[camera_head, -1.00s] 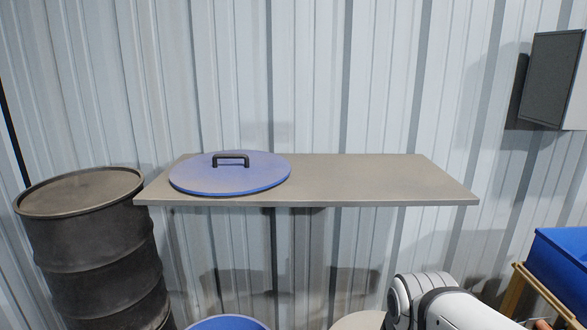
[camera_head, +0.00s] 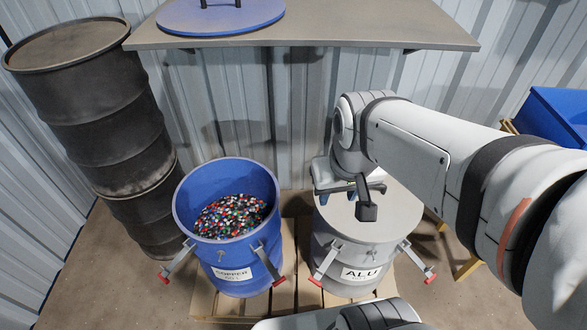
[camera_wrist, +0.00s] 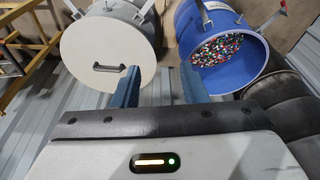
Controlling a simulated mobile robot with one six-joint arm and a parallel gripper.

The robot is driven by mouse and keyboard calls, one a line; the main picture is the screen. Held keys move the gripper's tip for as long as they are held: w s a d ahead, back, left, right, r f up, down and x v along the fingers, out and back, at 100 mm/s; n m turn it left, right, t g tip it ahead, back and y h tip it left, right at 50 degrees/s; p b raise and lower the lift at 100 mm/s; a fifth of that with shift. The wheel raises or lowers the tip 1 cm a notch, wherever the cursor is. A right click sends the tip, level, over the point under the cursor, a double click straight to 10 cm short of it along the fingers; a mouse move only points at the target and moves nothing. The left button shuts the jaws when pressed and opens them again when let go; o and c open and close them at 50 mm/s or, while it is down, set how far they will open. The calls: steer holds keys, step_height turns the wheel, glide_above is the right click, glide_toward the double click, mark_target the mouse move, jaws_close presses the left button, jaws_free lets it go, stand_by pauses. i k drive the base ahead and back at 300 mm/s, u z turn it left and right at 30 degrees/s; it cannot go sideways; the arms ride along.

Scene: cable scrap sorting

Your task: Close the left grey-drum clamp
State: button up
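The grey drum (camera_head: 338,250), labelled ALU, stands upright with a flat grey lid (camera_head: 388,205) on it. Its left clamp (camera_head: 326,261) sticks outward and down from the rim, with a red tip; it looks open. The right clamp (camera_head: 414,260) flares out the same way. My gripper is above the far part of the lid in the head view, its fingers partly hidden by my wrist. In the wrist view my gripper (camera_wrist: 158,80) has its blue fingers wide apart and empty. That view shows the lid (camera_wrist: 85,45) with a black handle and the left clamp (camera_wrist: 147,8) beyond.
An open blue drum (camera_head: 225,255), labelled COPPER, holds coloured granules; its clamps also flare out. Both drums stand on a wooden pallet (camera_head: 290,293). Dark stacked drums (camera_head: 95,110) are at left. A shelf (camera_head: 330,25) with a blue lid (camera_head: 225,18) hangs behind.

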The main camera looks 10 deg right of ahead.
mark_target(320, 273)
steer(key=z, duration=0.55)
steer(key=k, duration=1.75)
steer(key=u, duration=0.75)
